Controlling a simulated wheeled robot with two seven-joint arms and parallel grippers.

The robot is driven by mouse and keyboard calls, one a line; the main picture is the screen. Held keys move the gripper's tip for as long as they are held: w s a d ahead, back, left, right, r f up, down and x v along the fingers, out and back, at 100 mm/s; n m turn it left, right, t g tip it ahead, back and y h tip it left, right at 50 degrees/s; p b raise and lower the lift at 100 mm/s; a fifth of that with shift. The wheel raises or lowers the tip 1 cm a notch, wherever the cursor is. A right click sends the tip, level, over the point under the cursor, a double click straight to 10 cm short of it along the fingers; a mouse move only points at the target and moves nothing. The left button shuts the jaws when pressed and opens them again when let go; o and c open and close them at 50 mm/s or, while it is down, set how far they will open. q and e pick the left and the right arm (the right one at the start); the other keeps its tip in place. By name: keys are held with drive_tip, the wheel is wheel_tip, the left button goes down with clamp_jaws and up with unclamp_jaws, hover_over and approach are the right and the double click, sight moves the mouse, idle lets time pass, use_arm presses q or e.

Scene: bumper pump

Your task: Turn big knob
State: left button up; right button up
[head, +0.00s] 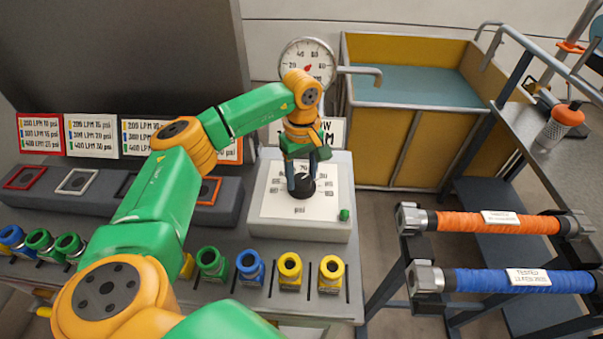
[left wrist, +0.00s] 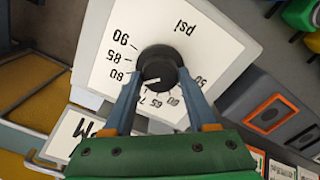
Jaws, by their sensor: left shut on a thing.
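The big knob (head: 304,187) is black and round and sits on a white psi dial plate (head: 268,205) on the pump panel. In the left wrist view the knob (left wrist: 158,68) has a white pointer mark, near the 70 to 75 side of the printed scale. My left gripper (head: 302,180) reaches down from above, its blue-grey fingers on either side of the knob. In the left wrist view the left gripper (left wrist: 158,82) is shut on the knob. The fingers hide part of the scale. My right gripper is not in view.
A small green knob (head: 344,214) sits on the plate's lower right. A round gauge (head: 307,62) stands behind. Coloured couplings, such as a yellow one (head: 331,268), line the front edge. Orange (head: 470,221) and blue (head: 490,280) hose rolls lie at right.

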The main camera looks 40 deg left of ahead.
sight(302, 178)
use_arm(q)
drive_tip(key=shift+m, duration=0.6)
drive_tip(key=o, duration=1.4)
drive_tip(key=shift+c, duration=0.2)
drive_tip(key=shift+r, duration=0.4)
wheel_tip(302, 178, up, 6)
drive_tip(key=shift+d+r+b, duration=0.1)
drive_tip(key=shift+b, duration=0.4)
drive_tip(key=shift+r, duration=0.1)
